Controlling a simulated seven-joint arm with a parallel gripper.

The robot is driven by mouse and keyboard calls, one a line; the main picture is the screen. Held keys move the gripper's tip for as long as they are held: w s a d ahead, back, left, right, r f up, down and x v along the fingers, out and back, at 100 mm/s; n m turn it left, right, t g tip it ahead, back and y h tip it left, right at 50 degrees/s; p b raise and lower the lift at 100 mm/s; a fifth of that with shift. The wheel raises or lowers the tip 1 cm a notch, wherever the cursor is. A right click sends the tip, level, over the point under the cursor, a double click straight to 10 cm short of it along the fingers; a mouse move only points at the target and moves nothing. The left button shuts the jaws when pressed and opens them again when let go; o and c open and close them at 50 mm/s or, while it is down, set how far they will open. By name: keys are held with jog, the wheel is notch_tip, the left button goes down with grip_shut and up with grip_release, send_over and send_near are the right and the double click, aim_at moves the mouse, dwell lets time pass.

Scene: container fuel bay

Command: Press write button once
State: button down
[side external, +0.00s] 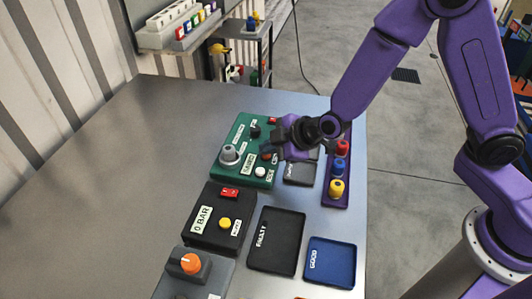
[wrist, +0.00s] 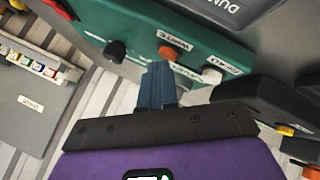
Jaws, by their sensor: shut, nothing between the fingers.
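A green panel (side external: 228,170) lies on the metal table and carries several buttons and knobs. It has a red-orange button (side external: 266,156), a white button (side external: 260,171), a black knob (side external: 255,132) and a grey knob (side external: 229,154). My gripper (side external: 279,138) is shut and empty over the panel's right edge. In the wrist view the closed fingertips (wrist: 159,68) appear just below the red-orange button (wrist: 168,53), with the white button (wrist: 211,75) to their right. Contact cannot be told.
A purple strip with red, blue and yellow knobs (side external: 337,187) stands right of the panel. A black box with a yellow button (side external: 225,223), a black tray (side external: 277,265) and a blue tray (side external: 331,279) lie nearer. The table's left side is clear.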

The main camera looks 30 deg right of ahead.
aim_at(269, 157)
jog(key=shift+r, duration=0.8)
jog(key=shift+r, duration=2.5)
